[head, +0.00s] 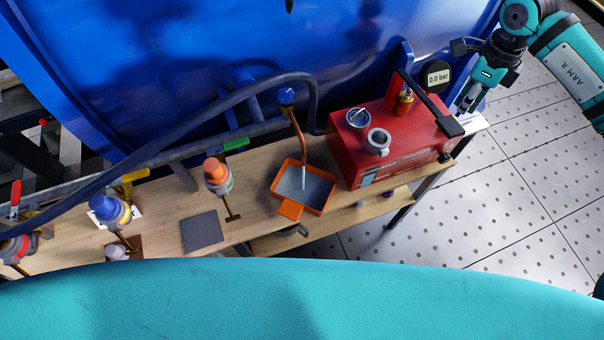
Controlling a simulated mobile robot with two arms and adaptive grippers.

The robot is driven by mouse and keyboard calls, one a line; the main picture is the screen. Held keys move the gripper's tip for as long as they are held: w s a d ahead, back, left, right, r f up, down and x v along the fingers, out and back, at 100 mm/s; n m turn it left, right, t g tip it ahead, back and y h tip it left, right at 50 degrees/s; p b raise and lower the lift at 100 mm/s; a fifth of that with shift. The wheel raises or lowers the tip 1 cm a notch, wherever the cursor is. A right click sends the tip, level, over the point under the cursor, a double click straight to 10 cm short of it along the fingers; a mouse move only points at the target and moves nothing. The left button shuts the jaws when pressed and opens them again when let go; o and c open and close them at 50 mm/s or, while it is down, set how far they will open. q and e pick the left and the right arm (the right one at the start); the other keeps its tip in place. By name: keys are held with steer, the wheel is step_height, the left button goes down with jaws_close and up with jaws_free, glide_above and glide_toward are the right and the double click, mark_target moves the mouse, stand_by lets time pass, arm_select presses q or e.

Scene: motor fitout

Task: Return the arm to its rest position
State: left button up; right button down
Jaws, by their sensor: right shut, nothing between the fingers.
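My right arm (568,72), teal and black and marked ARM R, comes in from the upper right. My right gripper (468,104) is shut and empty. In the picture it points down at the right end of the bench, beside the red pump box (400,148) and its gauge (437,76) reading 0.0 bar. Whether it touches anything there is not clear. My left gripper is not in view.
A wooden bench (255,165) holds an orange tray (304,188), a dark square pad (202,231), an orange-capped fitting (215,171) and a blue-capped one (107,208). A large blue housing (200,55) stands behind. Perforated floor (530,185) is clear at right.

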step_height(320, 180, up, 2)
steer(key=shift+r+p, duration=0.1)
steer(key=shift+p, duration=0.25)
